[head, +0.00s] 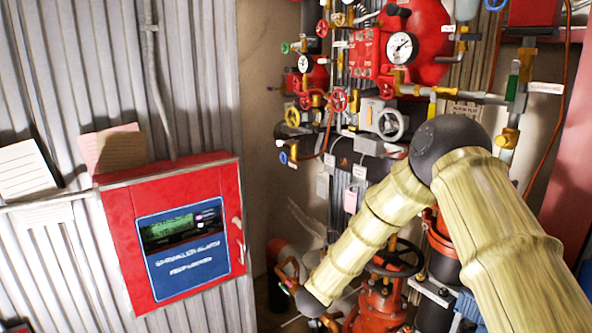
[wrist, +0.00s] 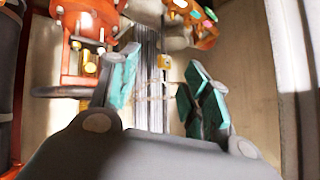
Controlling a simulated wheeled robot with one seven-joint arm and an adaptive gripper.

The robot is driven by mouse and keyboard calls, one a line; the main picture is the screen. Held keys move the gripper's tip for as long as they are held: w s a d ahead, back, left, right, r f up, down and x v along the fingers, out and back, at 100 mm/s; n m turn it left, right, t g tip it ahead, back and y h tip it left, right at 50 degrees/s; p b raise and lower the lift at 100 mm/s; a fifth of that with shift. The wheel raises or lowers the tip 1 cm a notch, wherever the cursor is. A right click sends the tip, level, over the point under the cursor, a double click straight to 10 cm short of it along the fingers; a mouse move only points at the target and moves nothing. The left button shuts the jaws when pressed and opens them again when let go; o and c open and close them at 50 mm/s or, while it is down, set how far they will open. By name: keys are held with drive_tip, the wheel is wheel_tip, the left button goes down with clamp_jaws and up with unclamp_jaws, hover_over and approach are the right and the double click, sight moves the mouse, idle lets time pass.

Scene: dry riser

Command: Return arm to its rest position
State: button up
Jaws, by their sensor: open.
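My arm (head: 480,200) reaches in from the lower right of the head view, bends at a dark joint, and runs down to the left in front of the pipework. My gripper is not clear in the head view; the arm's far end is at the bottom, left of the red valve. In the wrist view my gripper (wrist: 158,98) is open, with two teal-padded fingers wide apart. Nothing is between the fingers. Behind them are a grey ribbed strip and a small yellow fitting (wrist: 165,62).
A red sprinkler alarm box (head: 117,240) hangs on the corrugated wall at left. Pressure gauges (head: 402,47), valve wheels and red pipes crowd the centre. A red valve with a dark handwheel (head: 394,257) stands close behind my forearm. Red pipework (wrist: 90,45) is beside the left finger.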

drive_tip(key=s+d+f+n+g+y+b, duration=0.1)
drive_tip(key=s+d+f, duration=0.1)
drive_tip(key=s+f, duration=0.55)
drive_tip(key=s+d+f+n+g+b, duration=0.1)
drive_tip(key=s+d+f, duration=0.2)
drive_tip(key=s+f, duration=0.4)
drive_tip(key=s+d+f+n+g+b, duration=0.15)
drive_tip(key=s+f, duration=0.25)
drive_tip(key=s, duration=0.4)
drive_tip(key=s+d+f+g+y+b, duration=0.1)
drive_tip(key=s+d+f+g, duration=0.15)
drive_tip(key=s+f, duration=0.4)
drive_tip(key=s+d+f+n+g+b, duration=0.1)
drive_tip(key=s+d+f, duration=0.15)
drive_tip(key=s, duration=0.75)
drive_tip(key=s+d+f+n+g+b, duration=0.1)
drive_tip(key=s+d+g, duration=0.2)
drive_tip(key=s, duration=1.3)
drive_tip(key=shift+d+f, duration=0.15)
drive_tip(key=shift+d, duration=0.15)
